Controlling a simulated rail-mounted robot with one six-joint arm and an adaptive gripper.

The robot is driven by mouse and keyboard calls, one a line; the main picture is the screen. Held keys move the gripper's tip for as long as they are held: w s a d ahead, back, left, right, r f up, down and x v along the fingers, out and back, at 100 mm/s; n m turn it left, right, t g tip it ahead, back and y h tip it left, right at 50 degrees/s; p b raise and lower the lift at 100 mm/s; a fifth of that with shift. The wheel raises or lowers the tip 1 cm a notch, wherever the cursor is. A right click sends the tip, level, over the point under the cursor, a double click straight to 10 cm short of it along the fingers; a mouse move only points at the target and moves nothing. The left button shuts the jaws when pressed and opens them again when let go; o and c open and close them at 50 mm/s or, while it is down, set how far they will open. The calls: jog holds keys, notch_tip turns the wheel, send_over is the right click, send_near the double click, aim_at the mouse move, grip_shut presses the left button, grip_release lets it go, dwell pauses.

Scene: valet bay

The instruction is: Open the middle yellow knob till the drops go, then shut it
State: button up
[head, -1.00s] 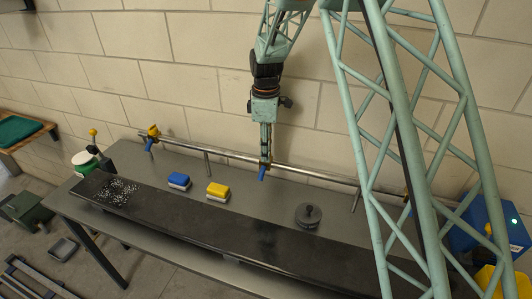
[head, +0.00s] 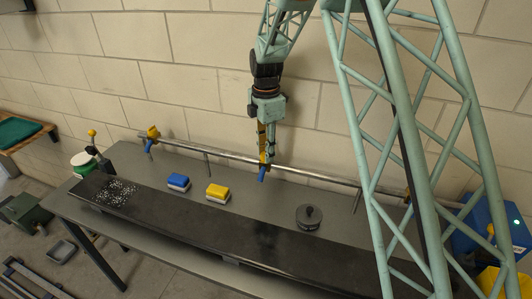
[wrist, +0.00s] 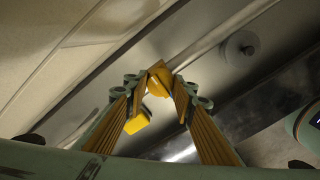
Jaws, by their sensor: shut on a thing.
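The middle yellow knob (head: 263,158) sits on the metal rail above a blue spout (head: 262,174). My gripper (head: 266,152) comes down from above and is shut on this knob. In the wrist view the knob (wrist: 158,80) shows between my two fingertips (wrist: 165,76). Another yellow knob (head: 153,131) with a blue spout stands at the rail's left end. White drops (head: 117,191) lie on the left end of the dark panel (head: 200,222). No water shows under the middle spout.
A blue sponge (head: 178,181) and a yellow sponge (head: 218,192) sit behind the panel. A dark round lidded thing (head: 309,217) stands to the right. The rail (head: 325,180) runs along the wall. My lattice column hides part of the bench's right side.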

dwell(0.3)
jog(key=o, duration=0.9)
jog(key=shift+r, duration=0.15)
jog(key=shift+r, duration=5.85)
